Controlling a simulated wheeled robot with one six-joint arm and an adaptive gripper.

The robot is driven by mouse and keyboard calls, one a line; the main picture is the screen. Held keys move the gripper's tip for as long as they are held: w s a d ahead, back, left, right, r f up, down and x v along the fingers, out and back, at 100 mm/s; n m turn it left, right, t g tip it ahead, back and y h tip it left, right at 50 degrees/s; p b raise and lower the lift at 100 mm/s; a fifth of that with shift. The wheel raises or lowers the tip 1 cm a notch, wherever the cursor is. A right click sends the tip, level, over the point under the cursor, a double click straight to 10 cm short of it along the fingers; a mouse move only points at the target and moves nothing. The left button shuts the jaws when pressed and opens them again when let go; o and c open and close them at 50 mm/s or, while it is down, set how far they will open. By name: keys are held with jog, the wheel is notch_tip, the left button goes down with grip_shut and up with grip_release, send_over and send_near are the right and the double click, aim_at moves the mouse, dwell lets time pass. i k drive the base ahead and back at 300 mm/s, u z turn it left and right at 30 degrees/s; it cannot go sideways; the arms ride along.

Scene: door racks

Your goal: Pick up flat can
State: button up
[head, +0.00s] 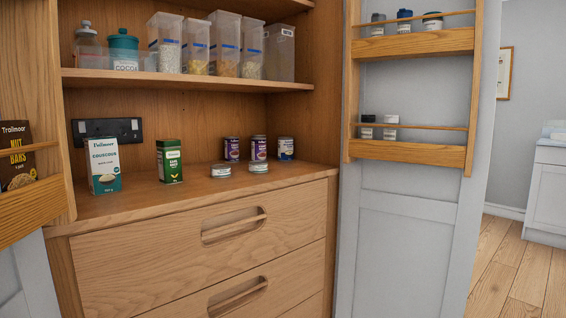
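Two flat cans stand on the wooden counter inside the cupboard, in the middle of the head view. One flat can (221,171) is on the left, nearer the front edge. The other flat can (258,167) is to its right and slightly farther back. Both are short and silvery with pale labels, upright and apart from each other. My gripper does not show in this view.
A couscous box (104,166) and a green tin (169,161) stand left of the flat cans. Taller cans (232,149) stand behind them. A shelf (180,80) with containers hangs above. An open door with racks (410,152) stands right. The counter's right front is clear.

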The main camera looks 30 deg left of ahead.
aim_at(256, 167)
jog(key=i, duration=1.85)
jog(key=u, duration=1.1)
